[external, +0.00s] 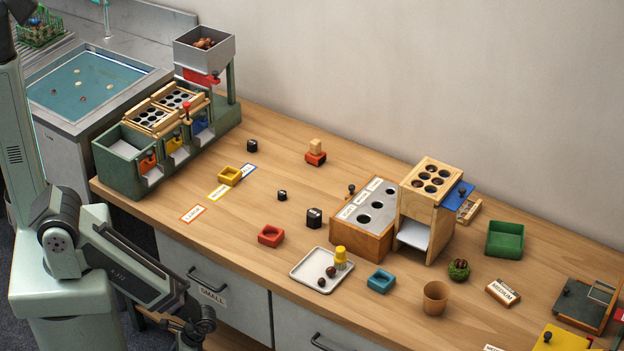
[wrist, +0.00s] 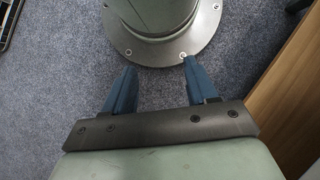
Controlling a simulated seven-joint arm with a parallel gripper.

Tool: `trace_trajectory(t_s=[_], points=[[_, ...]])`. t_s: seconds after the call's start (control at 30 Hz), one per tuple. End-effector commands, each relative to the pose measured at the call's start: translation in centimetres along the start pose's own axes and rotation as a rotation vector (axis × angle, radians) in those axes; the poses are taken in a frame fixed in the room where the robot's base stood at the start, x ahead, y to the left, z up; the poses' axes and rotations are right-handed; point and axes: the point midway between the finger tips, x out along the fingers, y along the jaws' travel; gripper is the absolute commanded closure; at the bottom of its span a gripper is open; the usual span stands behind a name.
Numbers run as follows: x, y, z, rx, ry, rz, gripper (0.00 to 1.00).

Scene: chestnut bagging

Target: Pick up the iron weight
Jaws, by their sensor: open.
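Three dark, block-like pieces that look like iron weights stand on the wooden table in the external view. The largest weight (external: 314,218) is near the middle, left of the wooden box with round holes. A small weight (external: 282,195) is up and left of it. Another weight (external: 252,146) is farther back, near the green sorter. Which one is meant I cannot tell. My gripper (wrist: 157,72) shows in the wrist view with its two blue fingers apart and nothing between them. It points down at the floor beside my base, away from the weights.
A white tray (external: 305,283) with a yellow piece and brown balls lies at the front. Drawers are below the table edge.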

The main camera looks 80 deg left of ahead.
Motion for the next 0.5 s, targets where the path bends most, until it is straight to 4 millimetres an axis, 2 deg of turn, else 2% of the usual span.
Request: trace_trajectory(t_s=[0.03,0.27,0.5], points=[[-0.7,0.3,-1.8,0.034,0.019,-0.008,0.43],[-5.9,2.6,-9.4,0.249,0.111,-0.057,0.43],[-12.7,6.5,-16.4,0.483,0.201,-0.118,0.43]])
